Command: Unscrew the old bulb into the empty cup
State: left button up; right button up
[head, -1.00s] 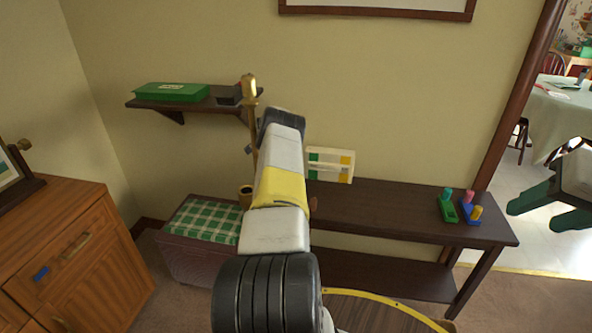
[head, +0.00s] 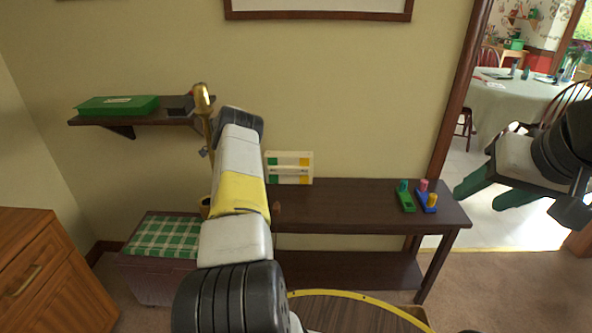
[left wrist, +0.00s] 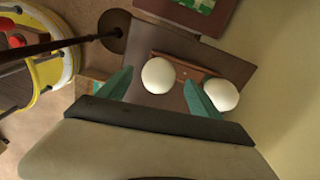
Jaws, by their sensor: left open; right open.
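In the left wrist view, my left gripper (left wrist: 158,77) is open, with its two green fingers apart. A round white bulb (left wrist: 157,74) shows between the fingers; I cannot tell whether they touch it. A second white bulb (left wrist: 222,95) shows just right of the right finger. A brass lamp pole (head: 203,96) rises beside that arm, with a brownish cup-like thing (head: 204,207) low down, partly hidden. My right gripper (head: 478,190) is open and empty at the right, away from the table.
A dark side table (head: 345,208) holds a white case (head: 289,168) and coloured peg blocks (head: 405,200). A wall shelf (head: 145,119) carries a green box (head: 117,106). A plaid-topped chest (head: 160,237) stands below. A wooden cabinet (head: 35,265) is at the left. A doorway opens at the right.

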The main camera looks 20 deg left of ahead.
pick_arm(q)
notch_tip(320, 180, up, 5)
jog(key=shift+s+r, duration=0.1)
jog(key=shift+r, duration=0.1)
jog(key=s+d+r+n, duration=0.1)
jog(key=d+r+n, duration=0.1)
jog(key=d, duration=0.6)
jog(key=s+d+r+n, duration=0.1)
jog(key=d+r+n, duration=0.1)
jog(key=d+n, duration=0.3)
jog(key=s+d+r+n, duration=0.2)
jog(key=d+n, duration=0.2)
jog(key=d, duration=0.9)
jog(key=shift+d+r, duration=0.25)
jog(key=shift+r, duration=0.15)
jog(key=shift+s, duration=0.1)
